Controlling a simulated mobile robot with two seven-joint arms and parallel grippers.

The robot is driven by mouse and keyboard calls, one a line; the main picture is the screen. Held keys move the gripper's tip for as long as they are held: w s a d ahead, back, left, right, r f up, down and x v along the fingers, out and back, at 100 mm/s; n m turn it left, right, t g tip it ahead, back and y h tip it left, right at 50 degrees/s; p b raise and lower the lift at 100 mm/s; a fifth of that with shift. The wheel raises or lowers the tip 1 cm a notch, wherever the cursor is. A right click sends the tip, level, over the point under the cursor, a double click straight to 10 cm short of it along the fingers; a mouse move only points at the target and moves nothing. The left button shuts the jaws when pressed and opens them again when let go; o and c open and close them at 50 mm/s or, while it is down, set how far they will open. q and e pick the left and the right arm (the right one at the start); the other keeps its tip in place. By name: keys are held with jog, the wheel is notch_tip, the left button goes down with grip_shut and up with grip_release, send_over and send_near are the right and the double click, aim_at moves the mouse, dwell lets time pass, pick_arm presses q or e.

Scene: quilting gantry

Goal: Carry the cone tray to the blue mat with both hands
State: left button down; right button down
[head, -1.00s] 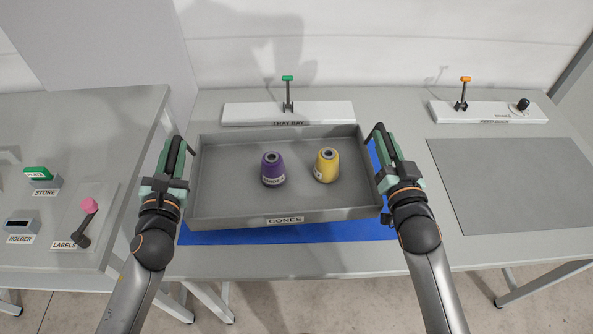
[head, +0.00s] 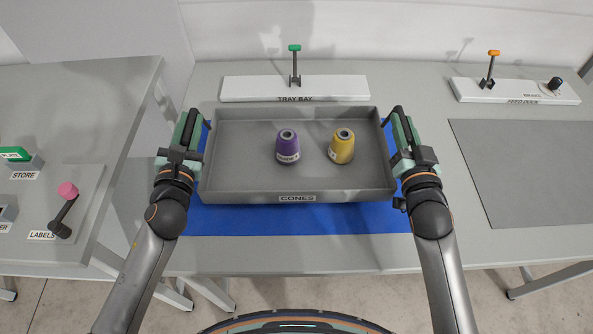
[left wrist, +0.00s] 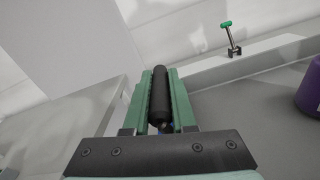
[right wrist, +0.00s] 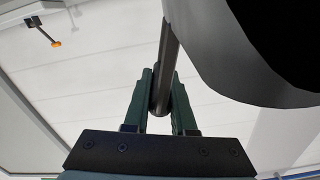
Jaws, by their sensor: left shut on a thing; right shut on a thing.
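The grey cone tray (head: 235,182), labelled CONES, is level between my two hands in the head view. A purple cone (head: 287,150) and a yellow cone (head: 342,148) stand upright in it. The blue mat (head: 300,219) is under the tray, showing along its front and sides; I cannot tell whether a gap is left between them. My left gripper (head: 193,128) is shut on the tray's left handle, a black bar (left wrist: 159,95) between the fingers in the left wrist view. My right gripper (head: 402,130) is shut on the right handle (right wrist: 166,70).
A white TRAY BAY strip (head: 330,88) with a green-topped lever (head: 295,62) lies just behind the tray. A grey mat (head: 530,170) and a white strip with an orange-topped lever (head: 492,66) are at right. A side table (head: 90,110) with a pink-knobbed lever (head: 68,190) is at left.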

pick_arm(q)
jog(key=shift+a, duration=0.15)
pick_arm(e)
jog(key=shift+d, duration=0.15)
